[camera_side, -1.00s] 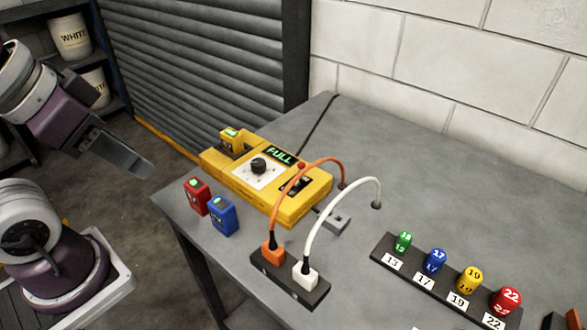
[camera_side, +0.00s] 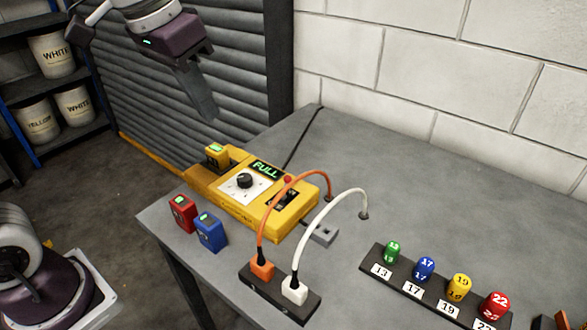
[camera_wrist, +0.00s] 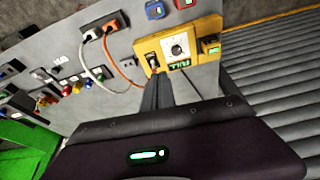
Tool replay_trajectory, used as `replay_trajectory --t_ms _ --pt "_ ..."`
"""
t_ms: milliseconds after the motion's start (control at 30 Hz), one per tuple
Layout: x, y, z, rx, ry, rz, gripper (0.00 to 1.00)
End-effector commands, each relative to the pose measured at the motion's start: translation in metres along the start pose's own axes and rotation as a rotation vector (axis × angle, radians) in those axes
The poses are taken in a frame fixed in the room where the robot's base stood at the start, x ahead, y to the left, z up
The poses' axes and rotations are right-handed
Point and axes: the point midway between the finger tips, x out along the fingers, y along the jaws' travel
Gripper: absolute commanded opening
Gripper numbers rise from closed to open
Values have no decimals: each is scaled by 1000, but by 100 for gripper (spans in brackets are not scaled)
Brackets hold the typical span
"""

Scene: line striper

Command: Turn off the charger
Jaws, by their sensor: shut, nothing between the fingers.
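The yellow charger (camera_side: 252,213) lies on the grey table with a lit green FULL display (camera_side: 265,169). It has a black dial (camera_side: 244,181) on a white panel and a black switch (camera_side: 282,199) beside a small red light. A yellow battery (camera_side: 217,155) sits at its far left end. My gripper (camera_side: 208,112) is shut and empty, in the air above and behind the charger. In the wrist view my fingers (camera_wrist: 156,82) point toward the charger's switch (camera_wrist: 152,61), apart from it as far as I can tell. The switch position is too small to read.
Red (camera_side: 183,213) and blue (camera_side: 210,232) batteries stand at the table's left edge. An orange cable (camera_side: 295,180) and a white cable (camera_side: 325,215) arch from a power strip (camera_side: 280,292) near the charger. A rack (camera_side: 432,295) holds coloured numbered pieces at right.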

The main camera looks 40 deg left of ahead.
Motion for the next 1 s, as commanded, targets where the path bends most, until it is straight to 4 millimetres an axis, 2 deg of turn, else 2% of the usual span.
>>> replay_trajectory --t_ms 33,100,200,333,400,500,867,1000 --pt "15 4 -26 14 -36 8 0" --pt "38 9 -60 31 -76 19 0" --pt "77 18 -98 54 -131 33 0" --pt "123 28 -128 79 -184 47 0" --pt "142 31 -136 87 -203 52 0" --pt "157 34 -142 94 -217 56 0" --pt "161 35 -144 95 -220 57 0" --pt "174 36 -140 95 -223 57 0"
